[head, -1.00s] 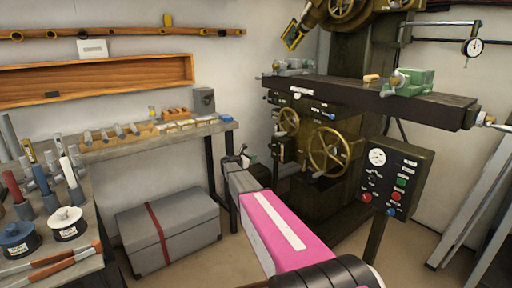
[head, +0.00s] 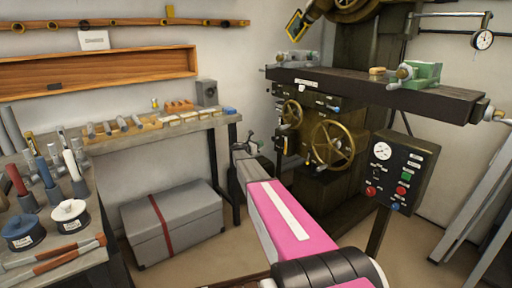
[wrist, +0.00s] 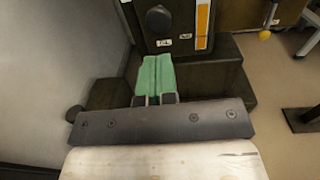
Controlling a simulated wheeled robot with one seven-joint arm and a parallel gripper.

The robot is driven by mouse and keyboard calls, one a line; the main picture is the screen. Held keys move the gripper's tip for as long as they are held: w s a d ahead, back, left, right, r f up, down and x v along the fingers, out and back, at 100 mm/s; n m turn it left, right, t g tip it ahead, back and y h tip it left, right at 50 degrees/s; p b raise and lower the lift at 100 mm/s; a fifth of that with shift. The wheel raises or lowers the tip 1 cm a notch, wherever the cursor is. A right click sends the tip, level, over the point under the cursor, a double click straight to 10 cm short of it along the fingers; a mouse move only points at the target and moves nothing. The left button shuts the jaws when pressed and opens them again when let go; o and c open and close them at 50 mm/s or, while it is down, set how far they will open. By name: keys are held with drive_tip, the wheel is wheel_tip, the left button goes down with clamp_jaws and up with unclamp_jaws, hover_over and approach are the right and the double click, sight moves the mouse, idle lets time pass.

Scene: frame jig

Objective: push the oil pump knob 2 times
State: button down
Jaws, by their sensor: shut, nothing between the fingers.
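A dark round knob (wrist: 158,19) sticks out of a dark box (wrist: 178,42) near the top of the wrist view. I take it for the oil pump knob. An orange-yellow strip (wrist: 202,24) and small white labels are beside and below it. The box with its strip shows in the head view (head: 283,141) on the machine's left side; I cannot make out the knob there. My gripper (wrist: 158,60) is shut and empty, with green fingers together. Its tips appear just below the knob, apart from it. In the head view, my gripper (head: 256,145) is left of the box.
Brass handwheels (head: 333,145) and the machine table (head: 370,90) are right of and above my gripper. A control panel (head: 400,172) stands at right. A bench (head: 200,130) and a grey chest (head: 172,222) are at left. A dark ledge (wrist: 225,77) juts out below the box.

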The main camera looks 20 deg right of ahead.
sight(273, 139)
drive_tip(key=x, duration=0.8)
drive_tip(key=shift+d, duration=0.1)
drive_tip(key=shift+d, duration=0.1)
drive_tip(key=shift+x, duration=1.3)
drive_tip(key=shift+r, duration=0.1)
drive_tip(key=v, duration=1.4)
drive_tip(key=shift+s, duration=0.15)
